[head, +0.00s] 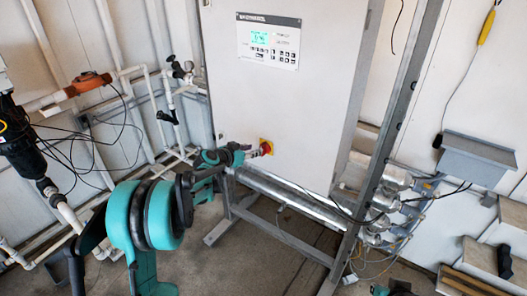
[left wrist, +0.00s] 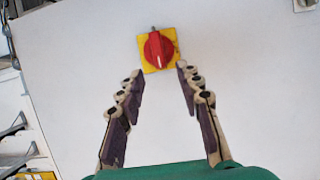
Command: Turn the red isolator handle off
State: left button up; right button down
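The red isolator handle (head: 266,147) sits on a yellow square plate low on the front of the white cabinet. In the left wrist view the red handle (left wrist: 158,49) is centred near the top on its yellow plate (left wrist: 146,66), its grip running close to upright in the picture. My left gripper (head: 250,151) is just left of the handle in the head view. In the left wrist view the left gripper (left wrist: 160,72) is open, its fingers apart with nothing between them, the tips just short of the plate. No gripper of my right arm can be made out.
White pipes and black cables are at the left. A grey box (head: 477,157) is on the right wall. Bare floor shows below the cabinet.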

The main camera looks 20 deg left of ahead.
aim_at(267, 146)
pick_arm(q)
jog(key=b+x, duration=0.1)
jog(key=x, duration=0.5)
jog(key=shift+w+f, duration=0.1)
jog(key=shift+w, duration=0.05)
grip_shut()
